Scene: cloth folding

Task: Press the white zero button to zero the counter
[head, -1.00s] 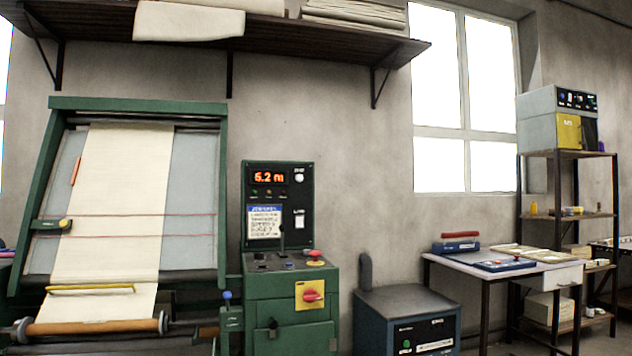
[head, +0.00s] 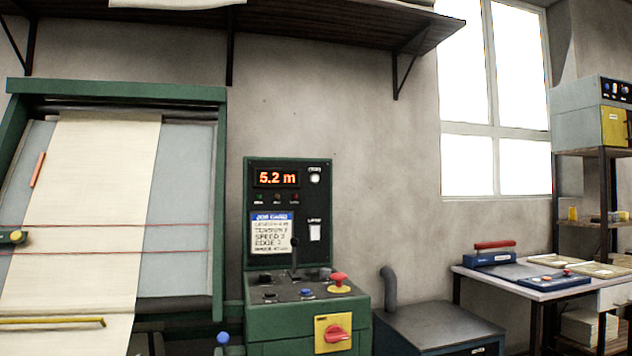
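The white zero button (head: 315,178) is a small round button at the upper right of the green control panel, with a small label above it. The counter display (head: 277,178) to its left glows red and reads 5.2 m. Below the display is a row of small lamps, a job card (head: 272,232) and a white rocker switch (head: 315,231). The green control cabinet (head: 258,323) stands under the panel. Neither of my grippers is in the head view.
A red mushroom button (head: 339,282) and an upright black lever (head: 294,258) stand on the console top, with a red rotary switch (head: 334,334) below. The cloth frame (head: 218,200) is left. A dark blue box (head: 440,328) and a table (head: 470,273) are right.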

